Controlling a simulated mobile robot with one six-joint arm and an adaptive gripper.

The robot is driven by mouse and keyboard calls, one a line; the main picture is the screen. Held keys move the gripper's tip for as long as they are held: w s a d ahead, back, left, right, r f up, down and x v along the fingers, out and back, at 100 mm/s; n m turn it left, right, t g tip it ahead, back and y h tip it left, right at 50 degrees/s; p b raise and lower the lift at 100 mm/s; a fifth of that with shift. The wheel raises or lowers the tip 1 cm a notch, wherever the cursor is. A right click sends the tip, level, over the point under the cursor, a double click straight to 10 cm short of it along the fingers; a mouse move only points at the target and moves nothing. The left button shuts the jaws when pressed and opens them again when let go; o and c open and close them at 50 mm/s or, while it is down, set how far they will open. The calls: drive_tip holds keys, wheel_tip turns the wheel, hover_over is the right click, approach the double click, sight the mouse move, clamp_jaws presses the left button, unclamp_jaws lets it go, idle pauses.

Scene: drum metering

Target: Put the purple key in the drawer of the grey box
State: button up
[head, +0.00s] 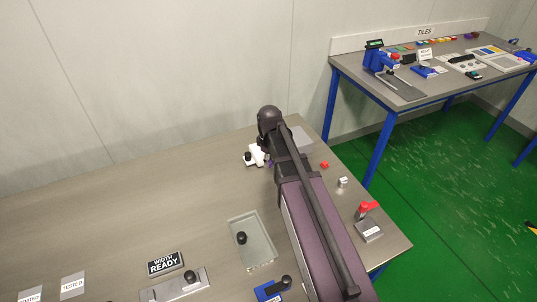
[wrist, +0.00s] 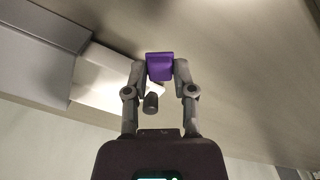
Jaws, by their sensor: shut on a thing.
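The purple key (wrist: 160,66) is held between the two fingertips of my gripper (wrist: 160,72) in the wrist view. A white drawer (wrist: 108,80) stands pulled out of the grey box (wrist: 40,58), beside the key. A dark knob (wrist: 151,102) shows at the drawer's outer end, close to the left finger. My fingers are mostly hidden there.
On the same table are a shallow metal tray (head: 262,252) with a black knob, a red piece (head: 324,165), a red-handled device (head: 369,224) and a "WIDTH READY" sign (head: 165,263). A second table (head: 405,98) holds other items.

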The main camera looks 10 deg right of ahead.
drive_tip(key=s+a, duration=0.1)
drive_tip(key=s+a+n, duration=0.1)
drive_tip(key=s, duration=0.1)
drive_tip(key=s+n, duration=0.1)
drive_tip(key=shift+s+a, duration=0.4)
drive_tip(key=shift+w, duration=0.1)
drive_tip(key=w+d, duration=0.1)
drive_tip(key=w, duration=0.3)
drive_tip(key=w+d+f+b, duration=0.1)
drive_tip(key=w+d, duration=0.1)
drive_tip(key=w, duration=0.3)
drive_tip(key=w+d, duration=0.1)
drive_tip(key=w, duration=0.4)
drive_tip(key=shift+d+f, duration=0.15)
drive_tip(key=shift+w+d, duration=0.15)
drive_tip(key=shift+w, duration=0.25)
drive_tip(key=shift+w+f+b, duration=0.25)
drive_tip(key=shift+w+b, duration=0.05)
drive_tip(key=shift+b, duration=0.15)
drive_tip(key=shift+s+f+b, duration=0.15)
drive_tip(key=shift+f+b, duration=1.45)
drive_tip(key=shift+f, duration=0.1)
